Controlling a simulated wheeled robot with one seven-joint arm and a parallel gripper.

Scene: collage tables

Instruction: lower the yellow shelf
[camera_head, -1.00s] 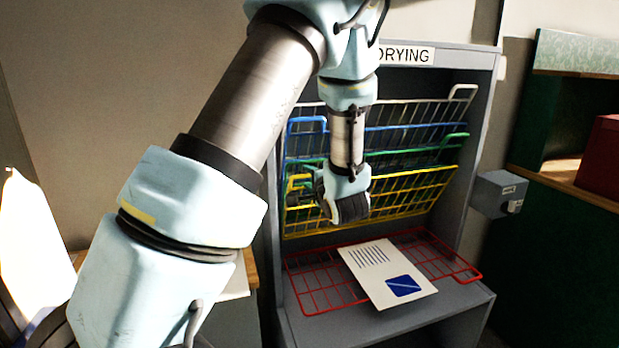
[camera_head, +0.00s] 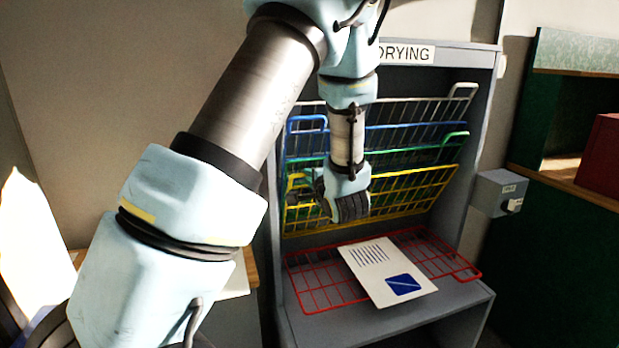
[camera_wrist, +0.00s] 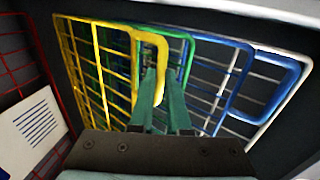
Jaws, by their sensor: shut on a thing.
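The yellow shelf (camera_head: 412,193) is a wire rack tilted up steeply inside the grey drying cabinet, the frontmost of the raised racks. In the wrist view the yellow shelf (camera_wrist: 113,60) stands left of the green and blue ones. Its looped handle runs between my fingers. My gripper (camera_wrist: 158,78) is shut on this yellow handle. In the head view my gripper (camera_head: 316,190) is at the left part of the yellow shelf, and my wrist hides part of the rack and handle.
Green (camera_head: 455,138), blue (camera_head: 307,122) and white (camera_head: 462,90) racks are tilted up behind the yellow one. Below, the red rack (camera_head: 315,298) lies flat with a printed sheet (camera_head: 375,255) on it. The cabinet walls (camera_head: 482,120) flank the racks. A grey box (camera_head: 499,192) is fixed outside at right.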

